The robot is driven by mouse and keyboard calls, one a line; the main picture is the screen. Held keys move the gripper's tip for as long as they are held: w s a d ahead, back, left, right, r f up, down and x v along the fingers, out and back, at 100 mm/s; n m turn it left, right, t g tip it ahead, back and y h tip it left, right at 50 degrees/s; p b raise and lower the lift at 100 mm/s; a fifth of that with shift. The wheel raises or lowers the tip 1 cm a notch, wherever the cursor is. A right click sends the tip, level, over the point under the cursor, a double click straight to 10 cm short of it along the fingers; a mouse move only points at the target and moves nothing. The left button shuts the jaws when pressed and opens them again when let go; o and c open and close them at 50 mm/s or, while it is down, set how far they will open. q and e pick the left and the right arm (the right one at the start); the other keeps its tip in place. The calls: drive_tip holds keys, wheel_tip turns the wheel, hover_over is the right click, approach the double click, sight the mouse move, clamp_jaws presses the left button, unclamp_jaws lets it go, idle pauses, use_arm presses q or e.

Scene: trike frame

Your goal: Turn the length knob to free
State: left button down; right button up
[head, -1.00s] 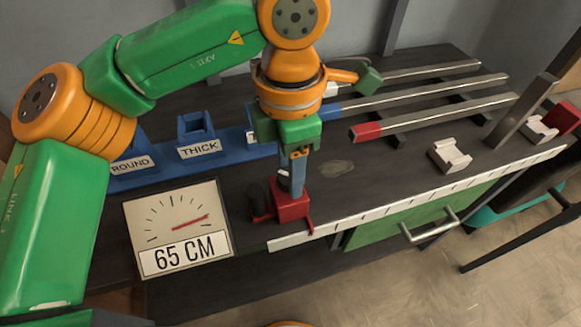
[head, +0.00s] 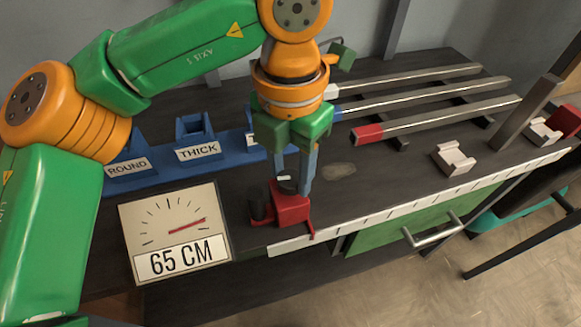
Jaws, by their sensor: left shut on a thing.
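A red block (head: 292,211) sits at the left end of the white ruled strip on the bench. A small dark knob with a pale mark (head: 284,179) shows on its top, mostly hidden between the fingers; I take it for the length knob. My left gripper (head: 290,184) points down over the block, its two grey-blue fingers on either side of the knob and shut on it. The knob's exact setting cannot be read. A gauge (head: 174,225) to the left shows a red needle and "65 CM". My right gripper is not in view.
A black round part (head: 257,206) sits at the block's left side. Blue holders labelled ROUND and THICK (head: 197,151) stand behind. Bars, one with a red end (head: 367,133), lie at the back right. A pale cradle (head: 453,158) stands near the ruled strip.

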sight(290, 177)
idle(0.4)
use_arm(q)
drive_tip(key=shift+c, duration=1.8)
unclamp_jaws()
wheel_tip(290, 177, up, 7)
drive_tip(key=shift+r+p, duration=0.1)
drive_tip(key=shift+p, duration=0.85)
